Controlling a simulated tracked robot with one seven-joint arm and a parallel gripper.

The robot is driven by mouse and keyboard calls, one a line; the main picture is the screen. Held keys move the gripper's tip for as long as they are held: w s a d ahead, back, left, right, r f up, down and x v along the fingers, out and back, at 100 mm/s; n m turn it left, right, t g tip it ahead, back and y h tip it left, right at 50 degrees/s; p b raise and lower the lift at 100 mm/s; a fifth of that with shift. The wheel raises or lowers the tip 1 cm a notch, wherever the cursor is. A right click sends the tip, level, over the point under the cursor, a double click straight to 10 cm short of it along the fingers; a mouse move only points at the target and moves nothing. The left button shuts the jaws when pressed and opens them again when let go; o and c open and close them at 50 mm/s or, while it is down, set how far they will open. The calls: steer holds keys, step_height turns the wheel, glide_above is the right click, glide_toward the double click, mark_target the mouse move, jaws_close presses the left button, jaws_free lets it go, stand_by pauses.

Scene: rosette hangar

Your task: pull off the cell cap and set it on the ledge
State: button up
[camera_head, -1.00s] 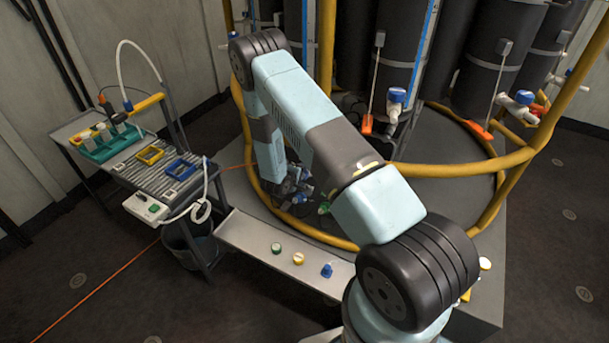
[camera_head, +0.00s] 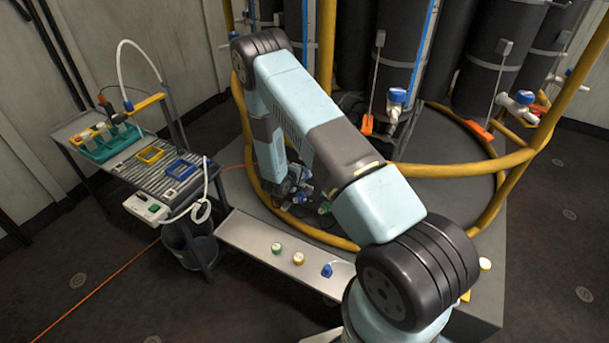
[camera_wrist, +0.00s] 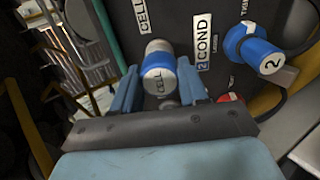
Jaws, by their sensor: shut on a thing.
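The cell cap (camera_wrist: 159,77), a blue and white cylinder marked CELL, sits between the blue fingers of my gripper (camera_wrist: 157,88) in the wrist view. The fingers are shut on it, in front of a dark panel (camera_wrist: 180,20) with white labels. I cannot tell whether the cap is still on its seat. In the head view my gripper is low by the round platform, mostly hidden behind my arm. The ledge (camera_head: 250,237) is a pale metal strip in front of the platform. A green and white cap (camera_head: 276,247), a yellow and white cap (camera_head: 298,258) and a blue piece (camera_head: 327,270) stand on it.
A blue connector marked 2 (camera_wrist: 258,52) is right of the cap, with a red part (camera_wrist: 230,98) below it. A yellow rail (camera_head: 440,170) rings the platform. A trolley (camera_head: 150,165) with trays stands left. The ledge's left end is clear.

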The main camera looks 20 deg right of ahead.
jaws_close()
steer(key=v, duration=0.6)
stand_by(1.2)
stand_by(0.5)
